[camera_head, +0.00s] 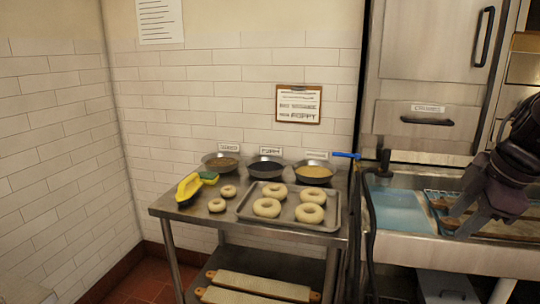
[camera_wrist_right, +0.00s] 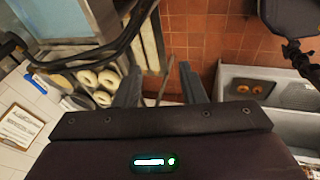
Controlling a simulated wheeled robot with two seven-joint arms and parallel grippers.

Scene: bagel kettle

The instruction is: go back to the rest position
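My right gripper (camera_head: 456,222) is at the right side of the head view, in front of the wire rack over the kettle counter. In the right wrist view its two fingers (camera_wrist_right: 161,86) are apart, with only floor and a rail showing between them. It is open and empty. My left gripper is not in view. Several pale bagels (camera_head: 267,207) lie on a metal tray (camera_head: 285,226) on the steel table, and two smaller ones (camera_head: 217,205) lie beside the tray.
Three bowls (camera_head: 314,172) stand along the table's back edge. A yellow scoop-like item (camera_head: 188,187) lies at its left.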

